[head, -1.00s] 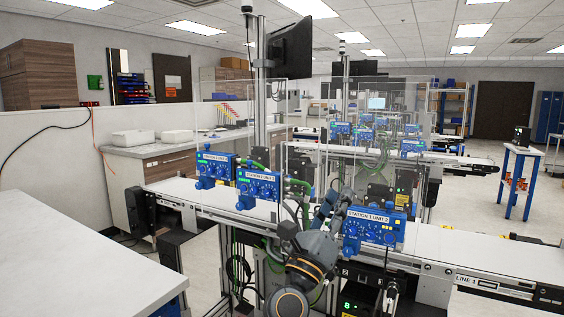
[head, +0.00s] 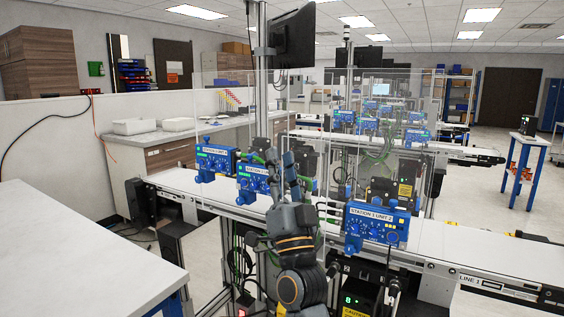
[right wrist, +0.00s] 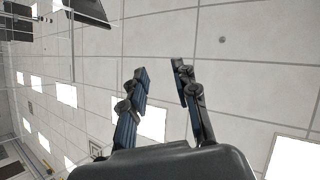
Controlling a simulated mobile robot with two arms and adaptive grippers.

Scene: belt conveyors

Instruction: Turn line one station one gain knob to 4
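Several blue control units with knobs stand along the near conveyor in the head view. One unit (head: 252,177) at left centre is partly covered by my right gripper, and its label is only partly readable. The unit labelled STATION 1 UNIT 2 (head: 377,226) is to the right. A further blue unit (head: 212,160) is at the left. Individual knobs and their settings are too small to read. My right gripper (head: 282,160) points up, just right of the left-centre unit. In the right wrist view its fingers (right wrist: 160,70) are apart and empty against the ceiling. My left gripper is not in view.
Clear panels (head: 300,105) stand around the stations. The conveyor labelled LINE 1 (head: 470,250) runs to the right. A white table (head: 80,245) is at the lower left. A metal post (head: 262,110) carries a monitor above the units.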

